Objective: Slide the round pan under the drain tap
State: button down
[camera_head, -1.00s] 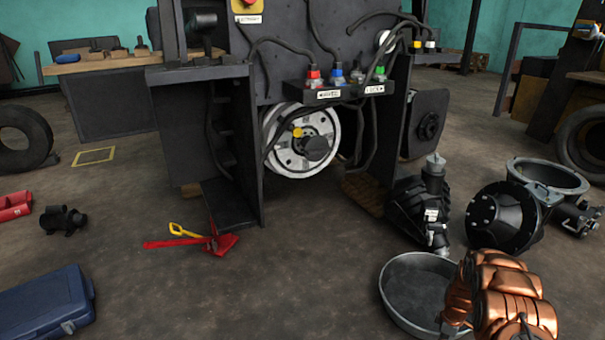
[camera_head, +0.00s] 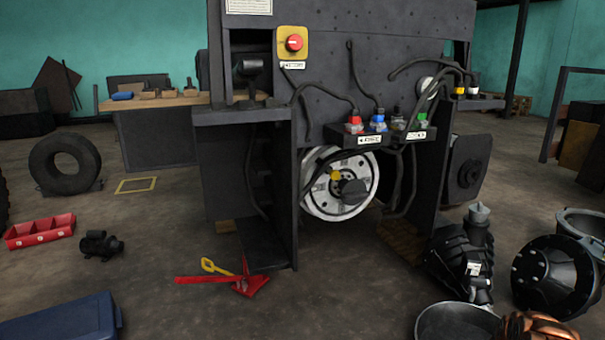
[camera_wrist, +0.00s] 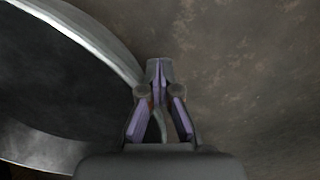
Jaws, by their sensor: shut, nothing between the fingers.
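The round grey metal pan (camera_head: 455,322) lies on the floor at the bottom right of the head view, partly cut off by the lower edge. In the wrist view its rim and dark inside (camera_wrist: 60,95) fill the left side. My gripper (camera_wrist: 157,70) is shut and empty, with its tips close beside the outside of the pan's rim; I cannot tell whether they touch. A black finned unit (camera_head: 452,262) with a small fitting stands behind the pan. I cannot make out the drain tap for certain.
The stripped forklift (camera_head: 330,85) stands in the middle, with a wheel hub (camera_head: 340,183) low in its opening. A black round housing (camera_head: 550,277) sits right of the pan. A red and yellow jack (camera_head: 235,276) lies front left. Floor left of the pan is clear.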

jog(key=shift+s, duration=0.15)
jog(key=shift+s+a+p, duration=0.3)
jog(key=shift+s+p, duration=0.6)
jog(key=shift+p, duration=0.2)
notch_tip(320, 180, up, 10)
jog(key=p, duration=0.8)
jog(key=shift+r, duration=0.1)
